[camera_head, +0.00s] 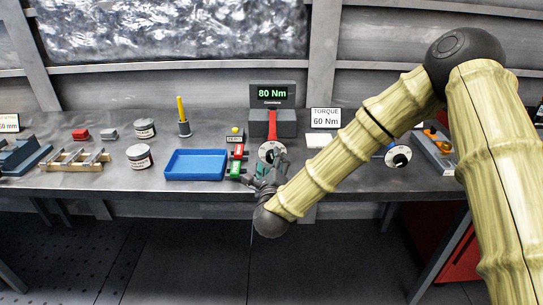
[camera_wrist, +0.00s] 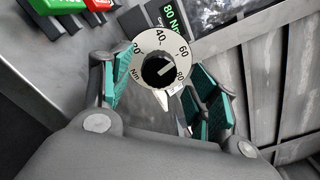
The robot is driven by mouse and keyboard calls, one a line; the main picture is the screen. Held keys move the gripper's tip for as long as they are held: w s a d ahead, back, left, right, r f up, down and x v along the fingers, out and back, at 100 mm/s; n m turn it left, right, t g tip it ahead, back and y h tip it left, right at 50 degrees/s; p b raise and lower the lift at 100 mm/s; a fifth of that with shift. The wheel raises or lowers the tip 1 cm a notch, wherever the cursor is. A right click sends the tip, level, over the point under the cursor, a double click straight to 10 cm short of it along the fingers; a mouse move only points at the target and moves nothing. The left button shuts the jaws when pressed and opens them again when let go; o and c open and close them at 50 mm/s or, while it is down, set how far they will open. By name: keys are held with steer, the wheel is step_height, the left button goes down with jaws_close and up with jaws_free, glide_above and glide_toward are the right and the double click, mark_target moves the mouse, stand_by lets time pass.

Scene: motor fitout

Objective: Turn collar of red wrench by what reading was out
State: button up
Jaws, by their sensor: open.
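The red wrench (camera_head: 272,124) stands in front of a dark tester (camera_head: 287,122), whose display (camera_head: 272,93) reads 80 Nm. A card (camera_head: 325,118) beside it reads TORQUE 60 Nm. The wrench's white collar dial (camera_head: 268,151) faces forward. In the wrist view the dial (camera_wrist: 141,43) shows 20, 40, 60, 80 and Nm around a black centre with a light mark, roughly on the 60-80 side. My gripper (camera_head: 270,169) is open just in front of the dial; in the wrist view its teal-padded fingers (camera_wrist: 163,88) lie either side of it. Contact cannot be told.
Another dial (camera_head: 398,157) and an orange-handled tool (camera_head: 436,136) are at right, partly behind my arm.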

mark_target(272, 159)
steer(key=shift+w, duration=1.5)
steer(key=c, duration=1)
